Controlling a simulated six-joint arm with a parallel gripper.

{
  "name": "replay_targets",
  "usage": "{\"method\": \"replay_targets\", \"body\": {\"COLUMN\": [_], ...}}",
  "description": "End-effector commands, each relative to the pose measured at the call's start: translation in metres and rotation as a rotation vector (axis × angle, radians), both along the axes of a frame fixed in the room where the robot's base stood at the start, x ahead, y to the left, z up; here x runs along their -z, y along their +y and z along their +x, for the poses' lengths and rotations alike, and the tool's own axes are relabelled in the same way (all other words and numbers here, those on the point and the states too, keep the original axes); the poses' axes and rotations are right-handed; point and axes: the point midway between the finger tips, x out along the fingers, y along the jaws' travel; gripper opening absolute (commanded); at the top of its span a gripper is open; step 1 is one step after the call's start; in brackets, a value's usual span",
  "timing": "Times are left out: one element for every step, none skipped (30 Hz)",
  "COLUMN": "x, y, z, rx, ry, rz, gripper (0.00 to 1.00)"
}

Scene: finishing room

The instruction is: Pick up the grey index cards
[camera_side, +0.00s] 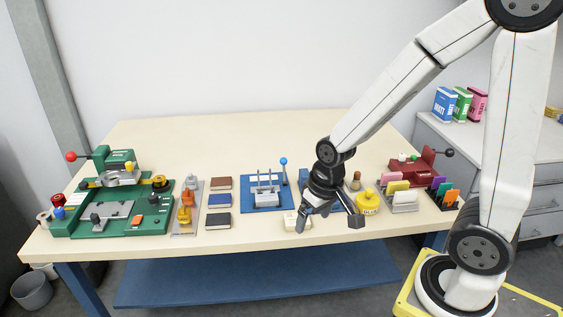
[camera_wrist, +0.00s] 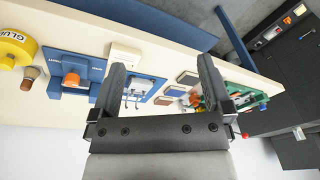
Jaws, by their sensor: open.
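A light grey card rack (camera_side: 404,208) stands at the right of the table in the side view, holding pink, yellow and pale grey cards. The pale grey cards (camera_side: 405,197) at its front look like the grey index cards, though they are small and hard to tell from the rack. My gripper (camera_side: 330,214) is open and empty, above the table's front edge and left of the rack, with the yellow glue bottle between them. In the wrist view my open gripper (camera_wrist: 163,65) has nothing between its fingers, and no cards show there.
The glue bottle (camera_side: 367,202) stands close right of my gripper. A cream block (camera_side: 290,221) lies by its left finger. A dark rack with purple, green and orange cards (camera_side: 452,196) stands farther right, a red machine (camera_side: 412,167) behind. The table's back half is clear.

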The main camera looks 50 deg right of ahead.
Motion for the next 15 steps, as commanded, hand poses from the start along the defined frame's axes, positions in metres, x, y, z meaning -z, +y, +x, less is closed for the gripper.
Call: {"method": "replay_targets", "body": {"x": [0.003,0.004,0.006,0.008,0.009,0.012,0.013,0.015,0.018,0.019,0.021,0.023,0.025,0.027,0.029], "y": [-0.004,-0.006,-0.009,-0.011,-0.014,-0.017,-0.019,-0.022,-0.025,-0.028,-0.03,-0.034,-0.037,-0.041,-0.045], "z": [0.006,0.01,0.015,0.019,0.023,0.03,0.035,0.04,0.047,0.052,0.057,0.065,0.07,0.076,0.084], "rx": [0.071,0.117,0.184,0.236,0.29,0.366,0.422,0.478,0.553,0.607,0.66,0.732,0.785,0.836,0.904], "ry": [0.024,0.039,0.059,0.077,0.093,0.116,0.134,0.151,0.174,0.19,0.207,0.228,0.244,0.26,0.28], "rz": [0.028,0.047,0.076,0.1,0.126,0.162,0.192,0.22,0.26,0.291,0.323,0.367,0.401,0.434,0.481], "gripper": [1.0,1.0,1.0,1.0,1.0,1.0,1.0,1.0,1.0,1.0,1.0,1.0,1.0,1.0,1.0]}}
